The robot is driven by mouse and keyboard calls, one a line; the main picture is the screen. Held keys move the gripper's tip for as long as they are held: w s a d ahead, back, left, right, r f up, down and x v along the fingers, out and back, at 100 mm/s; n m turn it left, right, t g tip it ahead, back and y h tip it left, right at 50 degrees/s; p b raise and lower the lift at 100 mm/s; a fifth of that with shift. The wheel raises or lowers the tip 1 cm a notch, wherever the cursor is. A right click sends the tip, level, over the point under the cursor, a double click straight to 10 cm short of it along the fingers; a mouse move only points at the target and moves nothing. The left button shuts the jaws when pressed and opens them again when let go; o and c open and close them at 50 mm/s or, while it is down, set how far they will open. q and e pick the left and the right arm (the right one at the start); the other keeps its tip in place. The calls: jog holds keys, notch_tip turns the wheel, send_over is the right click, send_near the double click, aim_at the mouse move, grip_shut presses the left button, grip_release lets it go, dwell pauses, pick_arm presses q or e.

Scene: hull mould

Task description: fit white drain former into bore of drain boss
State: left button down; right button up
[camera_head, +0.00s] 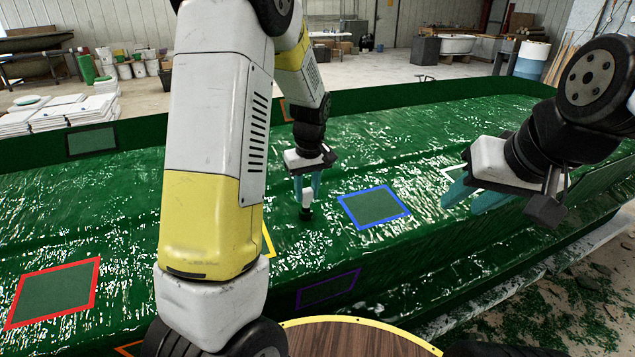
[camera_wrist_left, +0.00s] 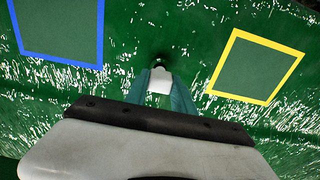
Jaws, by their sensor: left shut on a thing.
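My left gripper (camera_head: 307,190) points down over the green mould, its teal fingers shut on the white drain former (camera_head: 307,197). The former also shows between the fingers in the left wrist view (camera_wrist_left: 159,80). The dark drain boss (camera_head: 306,214) stands on the mould directly below the former. In the left wrist view the boss (camera_wrist_left: 161,58) is a small dark shape just beyond the former's tip. I cannot tell whether the tip is inside the bore or just above it. My right gripper (camera_head: 474,192) is open and empty over the mould's right side.
The green hull mould (camera_head: 400,150) has a glossy surface and raised edges. A blue-framed patch (camera_head: 373,206) lies right of the boss, and a yellow-framed patch (camera_wrist_left: 255,67) lies on its other side. A red-framed patch (camera_head: 53,292) is at the left. The surface around the boss is clear.

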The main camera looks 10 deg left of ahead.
aim_at(306, 199)
pick_arm(q)
jog(key=shift+w+a+f, duration=0.15)
jog(key=shift+f, duration=1.45)
jog(key=c, duration=1)
grip_release()
jog(key=r, duration=0.7)
jog(key=shift+s+d+r, duration=0.1)
jog(key=shift+s+d, duration=0.25)
jog(key=shift+s, duration=0.05)
jog(key=shift+r, duration=0.25)
jog(key=shift+s, duration=0.1)
